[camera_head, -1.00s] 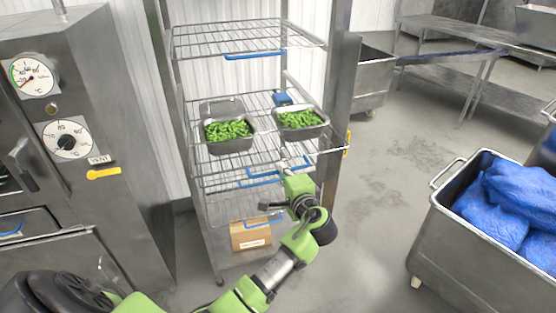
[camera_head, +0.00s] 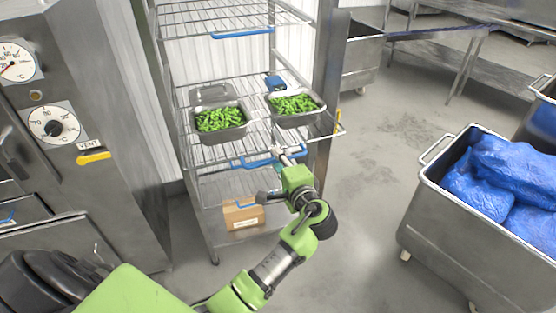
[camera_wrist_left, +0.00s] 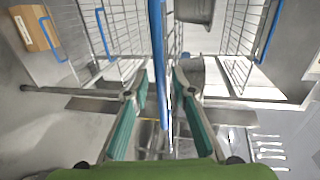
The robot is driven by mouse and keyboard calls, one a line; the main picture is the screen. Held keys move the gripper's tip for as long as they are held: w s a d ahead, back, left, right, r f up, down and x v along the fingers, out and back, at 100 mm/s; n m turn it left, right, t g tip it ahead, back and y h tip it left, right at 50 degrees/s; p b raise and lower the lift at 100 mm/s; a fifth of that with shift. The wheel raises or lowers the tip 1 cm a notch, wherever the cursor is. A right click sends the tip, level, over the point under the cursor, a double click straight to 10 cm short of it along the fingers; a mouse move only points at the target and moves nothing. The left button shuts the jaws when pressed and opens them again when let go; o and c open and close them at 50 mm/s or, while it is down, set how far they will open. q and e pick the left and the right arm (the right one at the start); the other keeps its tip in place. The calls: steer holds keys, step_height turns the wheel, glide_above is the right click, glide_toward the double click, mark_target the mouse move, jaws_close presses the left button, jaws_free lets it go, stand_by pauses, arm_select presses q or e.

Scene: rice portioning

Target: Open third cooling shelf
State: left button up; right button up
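The cooling rack holds several wire shelves with blue handles. A top shelf handle (camera_head: 242,34) is above. A middle shelf (camera_head: 262,137) carries two metal pans of green vegetables (camera_head: 221,119) (camera_head: 294,105). At the rack's front, a blue handle (camera_head: 250,163) lies by my left gripper (camera_head: 284,158). In the left wrist view the teal fingers (camera_wrist_left: 160,88) stand apart on both sides of a blue handle bar (camera_wrist_left: 157,45), with gaps visible. A lower blue handle (camera_head: 246,204) is partly hidden by my arm. My right gripper is out of view.
A cardboard box (camera_head: 242,216) sits low in the rack. A steel oven (camera_head: 110,150) stands at left. A steel cart (camera_head: 430,215) with blue bags (camera_head: 505,180) is at right. Grey floor (camera_head: 365,190) between rack and cart is free.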

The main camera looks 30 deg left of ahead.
arm_select(q)
steer(key=v, duration=1.2)
stand_by(0.3)
steer(key=d+f+m+g+h, duration=0.1)
steer(key=d+f+m+h, duration=0.15)
steer(key=f, duration=0.95)
steer(key=d+f+m+h, duration=0.1)
steer(key=f+h, duration=0.2)
steer(key=f, duration=0.9)
steer(key=s+d+f+g+h, duration=0.1)
steer(key=s+f+g+h, duration=0.1)
steer(key=s+f, duration=0.5)
steer(key=s+d+f+g+h, duration=0.1)
steer(key=s+f, duration=0.2)
steer(key=f, duration=0.7)
steer(key=s+a+f+n+g+h+b, duration=0.1)
steer(key=s+f+n+g+h, duration=0.15)
steer(key=s+f, duration=1.1)
steer(key=s+a+f+n+g, duration=0.1)
steer(key=s+a+f+n, duration=0.1)
steer(key=s, duration=0.8)
steer(key=s+a+f+n+g+h, duration=0.1)
steer(key=s+a+f+n+g, duration=0.1)
steer(key=s, duration=0.8)
step_height(320, 180, down, 3)
steer(key=a+n, duration=0.1)
steer(key=n, duration=0.1)
steer(key=shift+s+r+n, duration=0.25)
steer(key=shift+s+n, duration=0.1)
steer(key=shift+n, duration=0.05)
